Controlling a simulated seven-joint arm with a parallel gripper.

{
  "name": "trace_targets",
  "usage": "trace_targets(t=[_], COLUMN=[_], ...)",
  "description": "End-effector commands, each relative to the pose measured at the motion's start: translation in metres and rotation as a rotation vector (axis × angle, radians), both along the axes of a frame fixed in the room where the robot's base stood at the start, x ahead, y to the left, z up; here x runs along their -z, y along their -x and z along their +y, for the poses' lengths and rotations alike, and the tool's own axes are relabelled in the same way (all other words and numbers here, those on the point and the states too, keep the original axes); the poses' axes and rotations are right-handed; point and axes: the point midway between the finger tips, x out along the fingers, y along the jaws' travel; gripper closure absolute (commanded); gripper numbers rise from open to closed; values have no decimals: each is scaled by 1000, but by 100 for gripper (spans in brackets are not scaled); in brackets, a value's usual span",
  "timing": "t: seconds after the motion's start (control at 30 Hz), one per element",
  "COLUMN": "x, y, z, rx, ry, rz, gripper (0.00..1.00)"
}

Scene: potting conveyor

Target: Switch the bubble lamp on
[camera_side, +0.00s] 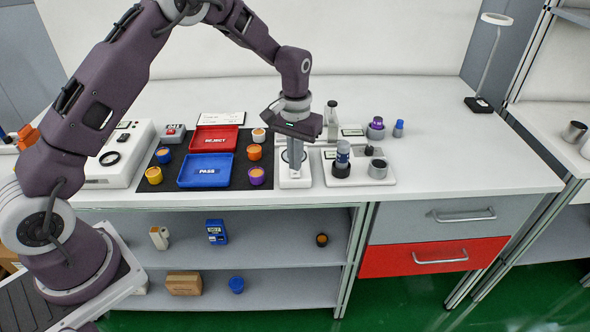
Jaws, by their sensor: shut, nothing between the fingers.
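My gripper (296,174) points straight down, its fingers shut with nothing between them. It is over a narrow white plate (295,184) at the middle of the bench front. Whether the fingertips touch this plate I cannot tell, and they hide part of it. To its right a white base (378,181) carries a blue-grey capped cylinder (342,158) in a dark holder and a grey metal cup (377,168). No part is clearly labelled as the bubble lamp or its switch. A thin white lamp (496,20) on a dark foot stands at the back right, far from my gripper.
A blue PASS tray (190,184), a red REJECT tray (228,130) and several orange-topped pots lie on a black mat (148,184) at left. The bench's right side is clear.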

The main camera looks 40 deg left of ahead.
Motion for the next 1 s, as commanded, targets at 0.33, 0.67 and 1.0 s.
trace_targets(t=[0.33,0.67,1.0], x=[3,9,14], y=[0,0,0], z=[0,0,0], rx=[0,0,0], ry=[0,0,0], rz=[0,1,0], gripper=[100,100,100])
